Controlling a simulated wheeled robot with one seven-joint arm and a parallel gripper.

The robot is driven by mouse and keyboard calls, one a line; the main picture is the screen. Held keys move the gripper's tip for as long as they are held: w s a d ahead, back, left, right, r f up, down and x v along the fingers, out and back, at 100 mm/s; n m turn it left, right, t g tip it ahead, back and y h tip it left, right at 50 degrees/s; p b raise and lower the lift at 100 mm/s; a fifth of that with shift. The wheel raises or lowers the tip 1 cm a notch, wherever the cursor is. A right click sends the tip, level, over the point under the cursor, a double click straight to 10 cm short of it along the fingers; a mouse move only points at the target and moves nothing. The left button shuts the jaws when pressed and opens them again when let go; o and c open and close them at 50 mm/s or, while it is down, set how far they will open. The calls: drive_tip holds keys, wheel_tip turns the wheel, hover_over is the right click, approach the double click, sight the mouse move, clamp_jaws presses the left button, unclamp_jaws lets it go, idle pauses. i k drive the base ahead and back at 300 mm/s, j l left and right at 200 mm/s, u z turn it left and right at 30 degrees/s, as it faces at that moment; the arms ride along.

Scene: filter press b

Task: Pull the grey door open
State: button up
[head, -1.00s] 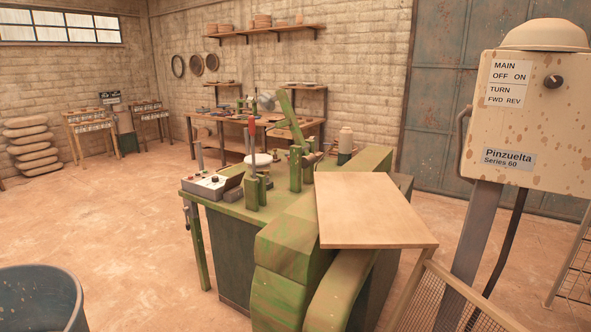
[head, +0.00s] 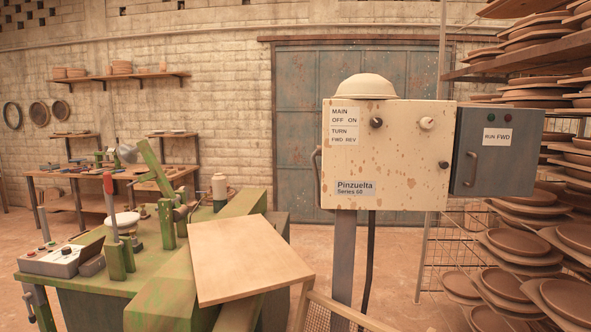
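A grey door-like panel (head: 496,160) is at the right side of a cream, rust-spotted control box in the head view. It carries a RUN FWD label, two small lamps at the top and a curved bar handle (head: 470,169) near its left edge. The panel looks closed, though its seams are hard to tell. A large grey-blue metal door (head: 303,110) stands in the back wall behind the box and looks shut. My gripper is not in view.
The cream control box (head: 388,165) stands on a grey post (head: 344,260). A green machine with a wooden board (head: 245,258) is to the left and in front. Racks of brown plates (head: 520,245) stand close on the right. Some floor is clear behind.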

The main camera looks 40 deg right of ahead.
sight(497, 149)
drive_tip(key=z, duration=0.4)
drive_tip(key=l+z, duration=0.15)
drive_tip(key=z, duration=0.3)
drive_tip(key=k+z, duration=0.1)
drive_tip(key=z, duration=0.3)
drive_tip(key=l+z, duration=0.15)
drive_tip(key=z, duration=0.25)
